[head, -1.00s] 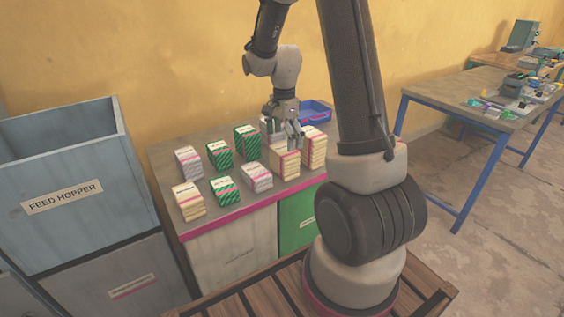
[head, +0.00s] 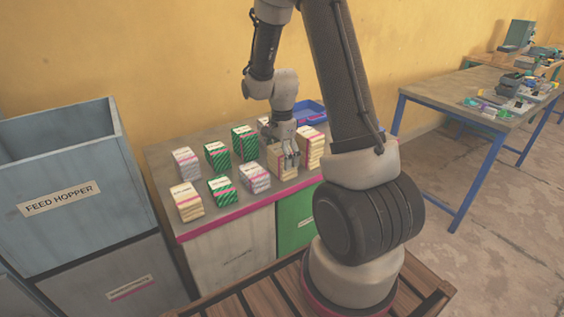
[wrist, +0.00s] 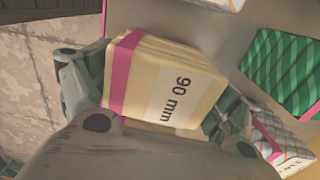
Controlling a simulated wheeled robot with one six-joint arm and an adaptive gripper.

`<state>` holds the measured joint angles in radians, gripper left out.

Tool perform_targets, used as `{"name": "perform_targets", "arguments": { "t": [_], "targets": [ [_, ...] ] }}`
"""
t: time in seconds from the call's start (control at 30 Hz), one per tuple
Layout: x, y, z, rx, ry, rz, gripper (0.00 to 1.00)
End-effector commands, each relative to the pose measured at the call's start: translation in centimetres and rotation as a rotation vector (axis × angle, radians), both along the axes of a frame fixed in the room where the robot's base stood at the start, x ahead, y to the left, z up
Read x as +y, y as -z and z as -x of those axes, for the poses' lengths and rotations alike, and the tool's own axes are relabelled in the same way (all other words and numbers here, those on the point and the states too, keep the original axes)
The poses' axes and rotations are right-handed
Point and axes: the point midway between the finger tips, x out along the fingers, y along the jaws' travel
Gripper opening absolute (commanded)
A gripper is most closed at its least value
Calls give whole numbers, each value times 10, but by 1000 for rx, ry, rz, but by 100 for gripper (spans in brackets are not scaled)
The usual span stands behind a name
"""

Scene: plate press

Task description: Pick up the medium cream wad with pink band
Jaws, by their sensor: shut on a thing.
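The cream wad with a pink band (head: 283,168) stands on the grey bench top in the head view, in the front row toward the right. In the wrist view the cream wad (wrist: 172,88) shows a pink band and a label reading "90 mm". My gripper (head: 290,152) reaches down onto it from above. In the wrist view my gripper (wrist: 155,100) has a finger on either side of the wad and is shut on it. The wad's lower part is hidden in the wrist view, and I cannot tell whether it is clear of the bench.
Another cream wad (head: 311,147) stands close at the right. A white-grey wad (head: 255,177) stands close at the left, with green wads (head: 222,190) beyond. A blue tray (head: 309,112) lies behind. The feed hopper (head: 62,190) stands at the left.

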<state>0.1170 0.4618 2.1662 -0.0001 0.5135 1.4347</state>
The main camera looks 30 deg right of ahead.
Motion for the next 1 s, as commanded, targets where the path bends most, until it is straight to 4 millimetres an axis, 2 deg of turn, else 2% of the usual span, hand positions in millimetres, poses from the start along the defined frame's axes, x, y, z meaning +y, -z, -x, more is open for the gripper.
{"name": "perform_targets", "arguments": {
  "t": [0.17,0.27,0.6,0.7,0.83,1.0],
  "targets": [
    [0,-1,0,0,0,0,63],
    [0,-7,-1,-3,0,1,63],
    [0,-75,-1,-5,0,1,63],
    [0,-89,-1,-4,0,0,63],
    [0,-99,0,0,0,0,63],
    [0,-101,0,0,0,0,63]
  ]
}}
